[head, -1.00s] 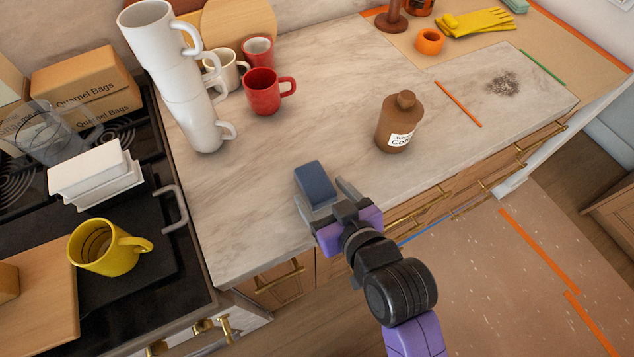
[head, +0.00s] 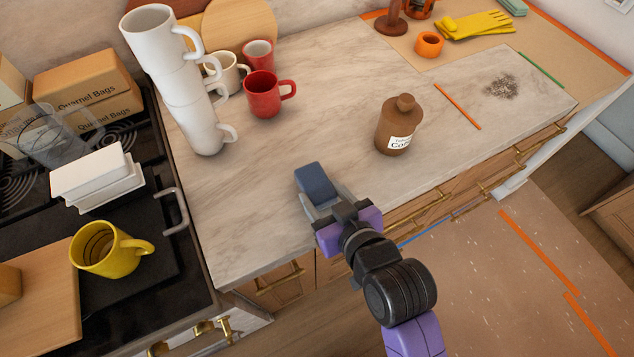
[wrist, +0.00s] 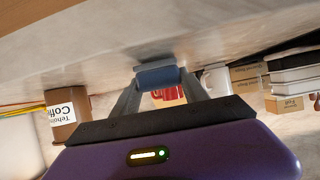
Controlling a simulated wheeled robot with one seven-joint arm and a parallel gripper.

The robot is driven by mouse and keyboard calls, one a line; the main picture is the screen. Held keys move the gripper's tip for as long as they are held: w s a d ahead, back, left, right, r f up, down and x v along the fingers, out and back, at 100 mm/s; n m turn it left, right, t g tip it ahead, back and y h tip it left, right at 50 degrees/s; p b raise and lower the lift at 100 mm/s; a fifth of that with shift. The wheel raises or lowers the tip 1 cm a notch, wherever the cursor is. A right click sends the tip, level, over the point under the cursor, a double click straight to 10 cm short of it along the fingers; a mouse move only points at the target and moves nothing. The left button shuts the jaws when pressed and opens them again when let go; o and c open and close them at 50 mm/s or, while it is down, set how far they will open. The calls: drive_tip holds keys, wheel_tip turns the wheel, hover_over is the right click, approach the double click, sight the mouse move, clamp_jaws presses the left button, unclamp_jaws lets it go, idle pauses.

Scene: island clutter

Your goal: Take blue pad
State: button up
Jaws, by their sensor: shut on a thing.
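The blue pad (head: 316,182) is a small dark-blue block at the front part of the marble counter in the head view. My gripper (head: 322,200) is shut on it, with the grey fingers at its sides. In the wrist view the blue pad (wrist: 158,77) sits between the two fingertips of my gripper (wrist: 160,84). The pad is at or just above the counter surface; I cannot tell whether it touches.
A brown coffee jar (head: 397,125) stands to the right. Stacked white mugs (head: 190,100) and a red mug (head: 263,95) stand behind left. The counter (head: 300,125) around the pad is clear.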

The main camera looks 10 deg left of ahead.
sight(323, 196)
drive_tip(key=shift+r+p, duration=1.95)
drive_tip(key=shift+r, duration=0.3)
